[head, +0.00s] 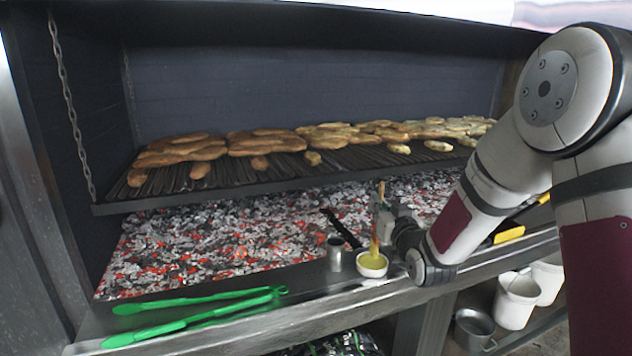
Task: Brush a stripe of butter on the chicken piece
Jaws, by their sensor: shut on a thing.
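My gripper (379,213) is shut on a brush (375,240) with a wooden handle end above the jaws and a yellowish lower part pointing down. The brush's lower end is in or just over a small white bowl (372,272) with yellow contents, likely butter, on the front ledge. The bristle tip is too small to make out. Several browned chicken pieces (265,145) lie in rows on the raised grill rack (230,180), behind and above my gripper. I cannot tell which piece the task means.
Glowing coals (240,235) lie below the rack. A metal cup (335,254) stands left of the bowl. Green tongs (200,312) lie on the ledge (310,303) at left. A yellow-handled tool (508,235) is at right. White buckets (517,300) and a pot (474,328) stand below.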

